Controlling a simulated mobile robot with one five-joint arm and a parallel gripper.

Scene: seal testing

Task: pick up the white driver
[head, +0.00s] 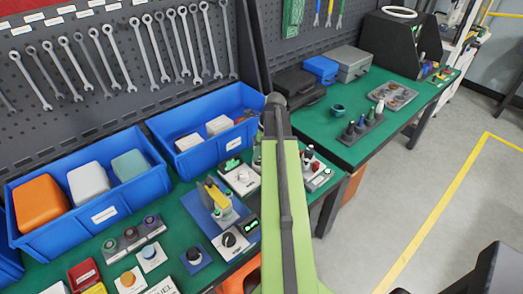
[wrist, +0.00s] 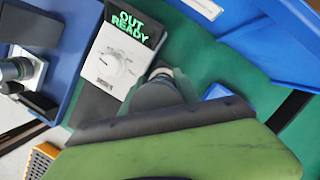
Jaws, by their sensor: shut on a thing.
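In the wrist view my gripper (wrist: 165,115) shows as a green jaw with a dark pad along the bottom. It is shut on a pale grey-green, round-ended handle, which I take to be the white driver (wrist: 163,86). Only its upper end shows; the rest is hidden behind the jaw. The held end is just right of a white box with a dial (wrist: 113,62) and a lit "OUT READY" display. In the head view my own green arm hides the gripper and the held thing.
On the green bench, a small rack (head: 322,181) with red and dark pieces is right of my arm. A yellow-and-grey fixture (head: 219,198) is left of it. Blue bins (head: 241,92) stand behind. A second green table (head: 345,150) at right holds a rack of upright pieces.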

